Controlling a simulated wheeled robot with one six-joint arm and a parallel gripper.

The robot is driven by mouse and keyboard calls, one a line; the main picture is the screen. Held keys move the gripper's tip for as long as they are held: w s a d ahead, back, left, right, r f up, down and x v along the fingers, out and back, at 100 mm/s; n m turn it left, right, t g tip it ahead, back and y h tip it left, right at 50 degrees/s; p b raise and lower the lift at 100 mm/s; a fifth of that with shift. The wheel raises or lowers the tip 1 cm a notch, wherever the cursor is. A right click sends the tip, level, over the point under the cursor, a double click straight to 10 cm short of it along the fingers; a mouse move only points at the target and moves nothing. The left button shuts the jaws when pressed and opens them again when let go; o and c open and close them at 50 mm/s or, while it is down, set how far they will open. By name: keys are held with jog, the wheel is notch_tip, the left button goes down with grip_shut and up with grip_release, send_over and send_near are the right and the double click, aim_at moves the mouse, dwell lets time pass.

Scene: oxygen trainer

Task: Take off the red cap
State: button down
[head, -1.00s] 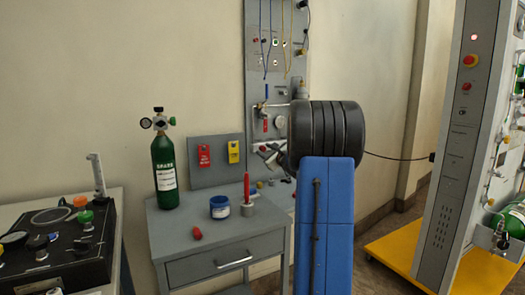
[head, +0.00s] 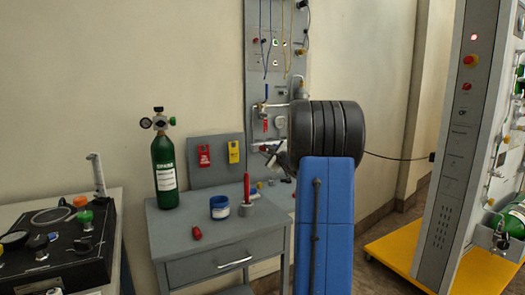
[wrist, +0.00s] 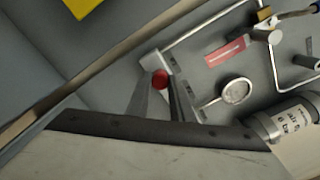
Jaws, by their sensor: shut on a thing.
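The red cap (wrist: 160,79) shows in the wrist view as a small round red piece at the tips of my gripper (wrist: 159,88). The two dark grey fingers are closed on it from both sides. Behind it are the grey panel and its piping. I cannot tell whether the cap still touches a fitting. In the head view my black arm link hides most of my gripper, and I cannot make out the cap there.
A round gauge (wrist: 235,92), a red label (wrist: 225,53) and pipes are close by on the panel. In the head view, a green cylinder (head: 165,170), a blue jar (head: 219,207) and a grey holder (head: 250,208) with a red rod stand on the grey table (head: 180,250).

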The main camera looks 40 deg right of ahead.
jog(key=shift+n, duration=1.8)
jog(key=shift+n, duration=1.7)
jog(key=shift+f+n, duration=0.1)
jog(key=shift+n, duration=1.6)
